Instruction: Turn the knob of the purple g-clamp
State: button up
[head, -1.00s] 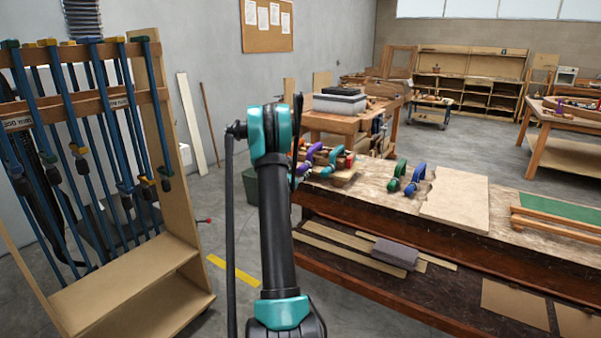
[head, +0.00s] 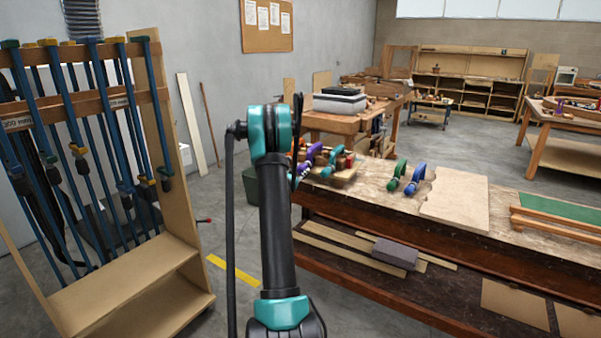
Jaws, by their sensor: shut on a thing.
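The purple g-clamp (head: 311,155) sits on a wooden piece at the left end of the workbench (head: 375,189). It is small and partly hidden by my arm, and I cannot make out its knob. A teal-blue clamp (head: 331,163) stands just right of it, with a small red part beyond. My arm rises in front of the bench's left end. Its far end passes behind its own upper joint, just left of the purple clamp. My gripper's fingers are hidden there, so I cannot see them or any contact with the knob.
A green clamp (head: 396,172) and a blue clamp (head: 415,179) stand on the bench, left of a pale board (head: 456,199). A rack of long blue bar clamps (head: 118,130) stands at left. A grey block (head: 395,253) lies on the lower shelf.

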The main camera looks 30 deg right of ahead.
jog(key=shift+m, duration=0.3)
jog(key=m, duration=0.5)
jog(key=shift+m, duration=0.3)
jog(key=m, duration=0.6)
jog(key=shift+s+m, duration=0.1)
jog(key=shift+m, duration=0.2)
jog(key=o, duration=1.2)
jog(key=shift+c, duration=0.2)
jog(key=v, duration=1.2)
